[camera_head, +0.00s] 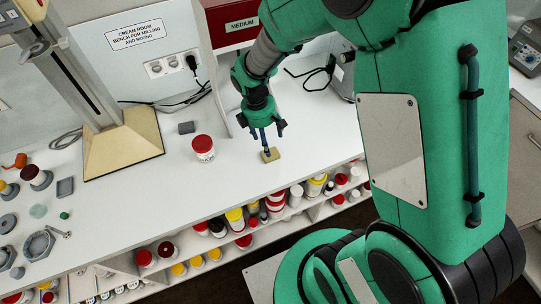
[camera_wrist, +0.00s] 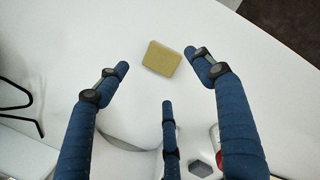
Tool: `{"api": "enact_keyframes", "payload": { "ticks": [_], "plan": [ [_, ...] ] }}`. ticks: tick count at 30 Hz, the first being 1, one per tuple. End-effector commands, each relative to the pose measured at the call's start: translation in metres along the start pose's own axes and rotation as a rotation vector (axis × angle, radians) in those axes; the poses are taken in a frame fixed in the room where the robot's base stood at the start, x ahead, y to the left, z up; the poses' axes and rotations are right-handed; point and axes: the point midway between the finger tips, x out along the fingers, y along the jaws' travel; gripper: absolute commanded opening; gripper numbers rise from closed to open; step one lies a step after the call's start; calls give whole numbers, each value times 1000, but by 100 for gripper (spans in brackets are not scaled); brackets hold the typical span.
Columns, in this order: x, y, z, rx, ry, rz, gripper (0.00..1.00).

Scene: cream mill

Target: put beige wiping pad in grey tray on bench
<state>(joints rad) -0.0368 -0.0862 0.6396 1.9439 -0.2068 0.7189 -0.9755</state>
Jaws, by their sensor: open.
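The beige wiping pad (camera_head: 271,155) lies flat on the white bench near its front edge. In the wrist view the pad (camera_wrist: 161,58) lies beyond the fingertips, between the left and right fingers. My gripper (camera_head: 265,142) points down just above the pad, with fingers spread and nothing held. The three blue fingers of my gripper (camera_wrist: 157,76) show apart in the wrist view. A small flat grey rectangular piece (camera_head: 65,187), which looks like the grey tray, lies at the left of the bench; its inside is too small to make out.
A red-lidded white jar (camera_head: 203,148) and a dark grey block (camera_head: 186,127) stand left of my gripper. A stand with a tan base (camera_head: 123,145) is farther left. Several jars fill the shelf under the bench. The bench front between jar and stand is clear.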

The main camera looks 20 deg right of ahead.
Motion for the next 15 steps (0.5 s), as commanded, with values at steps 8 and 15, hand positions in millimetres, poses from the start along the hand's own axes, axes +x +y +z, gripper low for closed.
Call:
{"api": "enact_keyframes", "payload": {
  "ticks": [8, 15],
  "plan": [
    [24, 0, 0, 0, 0, 0, 67],
    [24, 0, 0, 0, 0, 1, 67]
  ]
}}
